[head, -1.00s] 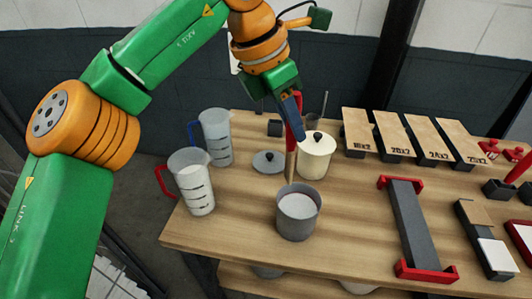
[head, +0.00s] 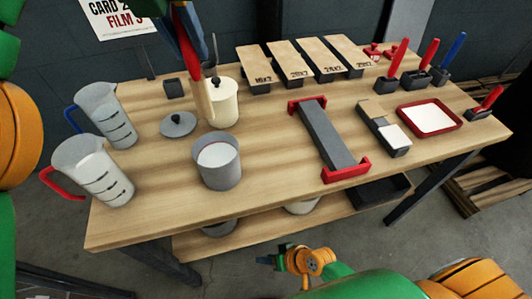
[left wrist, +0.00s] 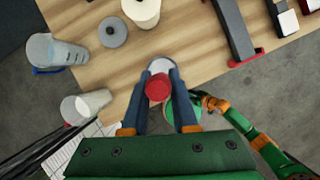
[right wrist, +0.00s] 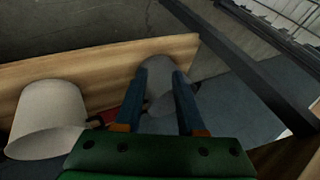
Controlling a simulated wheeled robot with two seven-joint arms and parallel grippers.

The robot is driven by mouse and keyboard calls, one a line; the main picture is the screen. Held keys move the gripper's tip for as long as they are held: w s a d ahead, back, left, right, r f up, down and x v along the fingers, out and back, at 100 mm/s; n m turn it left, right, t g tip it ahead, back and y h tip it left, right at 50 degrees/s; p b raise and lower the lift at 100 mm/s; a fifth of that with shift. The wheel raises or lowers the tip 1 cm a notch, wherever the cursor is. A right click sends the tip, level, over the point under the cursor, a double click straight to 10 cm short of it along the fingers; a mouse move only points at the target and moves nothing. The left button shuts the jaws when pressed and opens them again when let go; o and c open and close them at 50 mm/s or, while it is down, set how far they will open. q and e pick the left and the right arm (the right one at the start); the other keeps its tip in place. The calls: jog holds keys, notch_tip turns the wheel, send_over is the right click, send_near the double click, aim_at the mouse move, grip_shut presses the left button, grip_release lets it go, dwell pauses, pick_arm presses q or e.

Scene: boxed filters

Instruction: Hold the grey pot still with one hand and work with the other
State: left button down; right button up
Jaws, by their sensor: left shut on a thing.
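The grey pot (head: 218,172) stands upright on the table near its front edge, with pale contents inside. My left gripper (head: 190,42) is shut on a wooden stirring stick (head: 205,103) with a red top, held upright. The red top also shows between its fingers in the left wrist view (left wrist: 158,87), in front of the pot's pale opening (left wrist: 161,65). I cannot tell whether the stick's tip is over the pot. My right gripper (head: 266,262) is low in front of the table, apart from the pot. Its fingers are spread in the right wrist view (right wrist: 165,82).
A cream lidded pot (head: 224,108) and a loose grey lid (head: 178,124) are behind the grey pot. Two measuring jugs (head: 106,115) (head: 92,172) stand at left. A grey bar with red ends (head: 327,140) lies at right. More pots are on the lower shelf (head: 255,235).

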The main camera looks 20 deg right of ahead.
pick_arm(q)
jog(key=shift+a, duration=0.1)
jog(key=shift+s, duration=0.1)
pick_arm(e)
jog(key=w+a+r+n+g+y, duration=0.1)
jog(key=a+r+n+y, duration=0.3)
jog(key=r, duration=0.6)
jog(key=a+r+n+y, duration=0.1)
jog(key=a+r+y, duration=0.2)
jog(key=a+r, duration=0.45)
jog(key=d+r+n+g, duration=0.1)
jog(key=d+r+n, duration=0.4)
jog(key=r, duration=0.6)
jog(key=n+t, duration=0.3)
jog(key=t, duration=0.1)
send_near(212, 167)
jog(key=shift+h, duration=0.3)
jog(key=x, duration=0.9)
jog(key=shift+w+a+r, duration=0.1)
jog(key=shift+w+a, duration=0.05)
jog(key=shift+a, duration=0.3)
